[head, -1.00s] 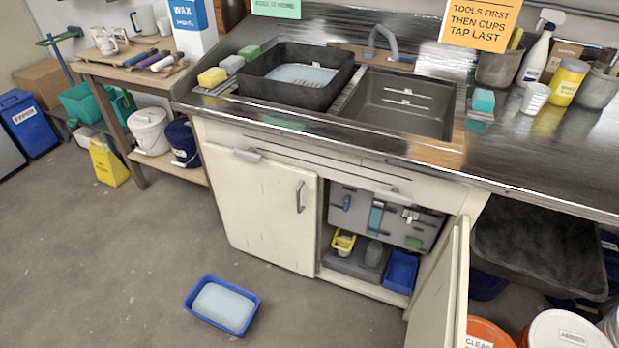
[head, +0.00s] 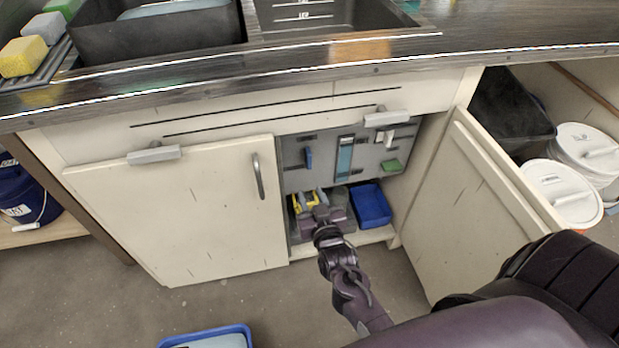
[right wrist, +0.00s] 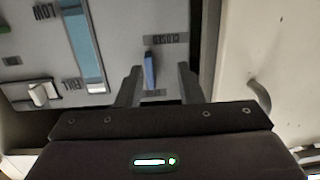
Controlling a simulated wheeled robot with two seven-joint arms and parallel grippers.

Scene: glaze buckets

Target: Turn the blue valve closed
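The blue valve (head: 308,158) is a small upright blue handle on the grey panel (head: 325,160) inside the open sink cabinet. In the right wrist view, which shows the panel upside down, the blue valve (right wrist: 150,70) stands beside a label that reads CLOSED. My right gripper (head: 312,194) is inside the cabinet opening, below the valve in the head view. In the right wrist view its two fingers (right wrist: 159,84) are apart, and the valve shows in the gap between them. I cannot tell whether they touch it. My left gripper is not in view.
The right cabinet door (head: 485,205) stands open; the left door (head: 190,210) is shut. A blue tray (head: 205,338) lies on the floor. White-lidded buckets (head: 560,190) stand at the right.

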